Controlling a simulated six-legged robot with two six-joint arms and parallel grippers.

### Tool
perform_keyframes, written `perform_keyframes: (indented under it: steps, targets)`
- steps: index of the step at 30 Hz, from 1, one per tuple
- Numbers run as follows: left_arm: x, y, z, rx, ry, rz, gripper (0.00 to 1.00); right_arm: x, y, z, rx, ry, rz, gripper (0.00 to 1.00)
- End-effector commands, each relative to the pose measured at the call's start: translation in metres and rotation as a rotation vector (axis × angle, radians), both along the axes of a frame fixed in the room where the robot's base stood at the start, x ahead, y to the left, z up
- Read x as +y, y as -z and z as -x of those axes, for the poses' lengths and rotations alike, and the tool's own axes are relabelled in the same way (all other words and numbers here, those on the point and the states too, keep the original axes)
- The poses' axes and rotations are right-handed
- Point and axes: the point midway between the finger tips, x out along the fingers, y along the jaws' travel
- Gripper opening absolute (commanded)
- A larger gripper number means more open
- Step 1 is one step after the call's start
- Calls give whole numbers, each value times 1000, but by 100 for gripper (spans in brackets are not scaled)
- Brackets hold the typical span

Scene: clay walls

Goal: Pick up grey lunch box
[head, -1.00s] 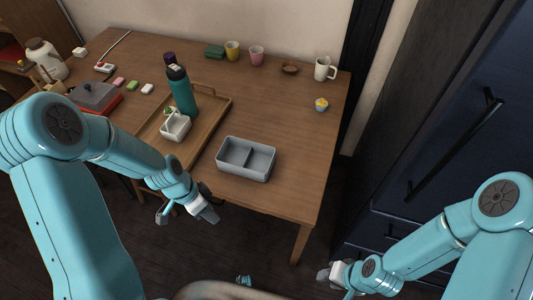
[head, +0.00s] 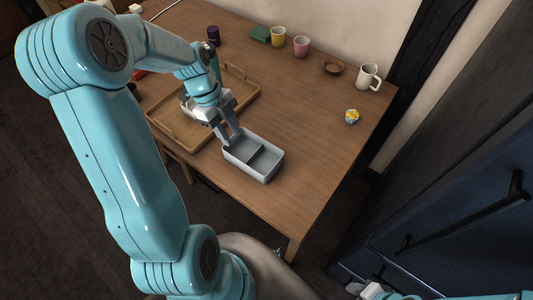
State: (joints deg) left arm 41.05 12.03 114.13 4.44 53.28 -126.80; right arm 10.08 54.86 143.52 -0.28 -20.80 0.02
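The grey lunch box (head: 268,172), an open box with a divider across the middle, sits on the wooden table near its front edge. My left gripper (head: 231,134) is at the box's back left corner, pointing down. Its two fingers are apart, with nothing seen held between them. One finger reaches close to the box rim; I cannot tell if it touches. My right gripper (head: 362,290) is at the bottom edge, low and away from the table, mostly cut off; its fingers are not clear.
A wooden tray (head: 183,136) lies just left of the box, partly behind my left arm. Yellow (head: 278,37) and pink (head: 301,46) cups, a brown bowl (head: 333,68), a white mug (head: 369,77) and a cupcake (head: 351,116) stand farther back. The table right of the box is clear.

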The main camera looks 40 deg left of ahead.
Motion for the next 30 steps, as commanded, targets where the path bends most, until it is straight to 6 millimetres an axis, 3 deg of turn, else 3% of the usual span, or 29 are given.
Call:
perform_keyframes:
  steps: [13, 22, 30]
  targets:
    - [-32, 83, 7, 3, -2, 4, 33, 0, -4, 0, 0, 0, 0, 37]
    - [-47, 108, 1, 2, 1, 3, 33, 0, -9, 0, 0, 0, 0, 37]
    - [-65, 144, -6, 3, 1, 1, 33, 0, -16, 0, 0, 0, 0, 37]
